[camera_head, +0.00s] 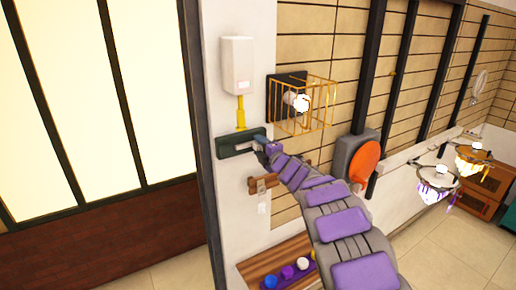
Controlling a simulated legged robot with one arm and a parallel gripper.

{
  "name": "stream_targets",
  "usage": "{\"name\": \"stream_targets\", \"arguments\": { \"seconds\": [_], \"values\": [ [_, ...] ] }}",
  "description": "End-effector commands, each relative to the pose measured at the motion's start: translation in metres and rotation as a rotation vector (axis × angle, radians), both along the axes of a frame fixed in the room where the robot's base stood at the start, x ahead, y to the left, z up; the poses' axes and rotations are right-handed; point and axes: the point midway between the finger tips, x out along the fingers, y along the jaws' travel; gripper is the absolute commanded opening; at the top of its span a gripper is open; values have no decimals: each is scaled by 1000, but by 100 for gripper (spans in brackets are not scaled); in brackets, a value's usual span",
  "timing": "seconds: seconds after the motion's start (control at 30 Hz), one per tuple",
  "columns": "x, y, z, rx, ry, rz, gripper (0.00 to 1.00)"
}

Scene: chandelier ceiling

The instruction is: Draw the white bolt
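My gripper (262,146) is at the right end of a dark green plate (238,143) on the white wall panel. It overlaps the plate in the picture; I cannot tell whether it touches. Its fingers are too small and blurred to show open or shut. A small white patch beside the gripper may be part of the bolt or of my arm. Below, a brown wooden bracket (280,181) carries a small pale piece (261,186). I cannot tell for sure which white piece is the bolt.
A white box (237,66) with a yellow stem (240,113) is above the plate. A yellow wire cage (317,103) around a white ball (298,102) juts out at right. An orange disc (366,162) is farther right. A wooden tray (262,262) with coloured balls is below.

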Motion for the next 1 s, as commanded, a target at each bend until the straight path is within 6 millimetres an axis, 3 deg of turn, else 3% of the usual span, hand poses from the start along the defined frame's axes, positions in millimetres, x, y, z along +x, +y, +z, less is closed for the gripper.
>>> {"name": "stream_targets", "arguments": {
  "seconds": [0.37,1.0],
  "values": [
    [-12,-3,2,-4,-5,3,53],
    [-91,-61,1,-2,-2,-1,53]
  ]
}}
